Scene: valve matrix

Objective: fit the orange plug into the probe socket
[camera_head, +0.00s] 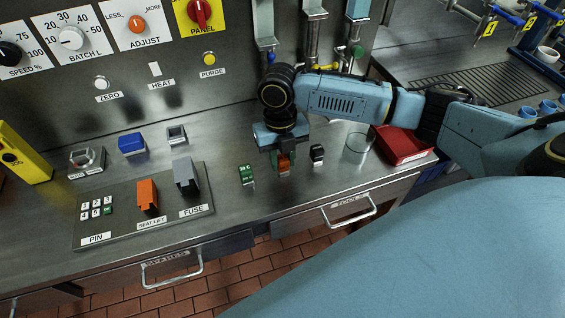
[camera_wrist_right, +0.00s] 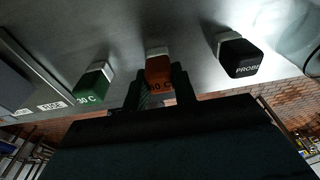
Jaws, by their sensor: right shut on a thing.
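My right gripper (camera_head: 284,161) points down at the counter, shut on the orange plug (camera_head: 284,167). In the right wrist view the orange plug (camera_wrist_right: 159,73) sits between the two dark fingers (camera_wrist_right: 160,84), with its pale metal end toward the counter. I cannot tell whether it touches the counter. A black block (camera_head: 317,153) stands just right of the gripper; in the right wrist view this block (camera_wrist_right: 240,58) is marked PROBE. A green plug (camera_head: 247,173) stands left of the gripper. No clear opening of a probe socket shows. My left gripper is out of view.
Left on the counter is a panel (camera_head: 112,222) with PIN, SEAT LIFT and FUSE labels, an orange rocker (camera_head: 148,196) and a grey one (camera_head: 186,176). Behind stand a blue block (camera_head: 131,143) and grey fittings (camera_head: 86,159). A glass (camera_head: 358,146) and red tray (camera_head: 402,143) are right.

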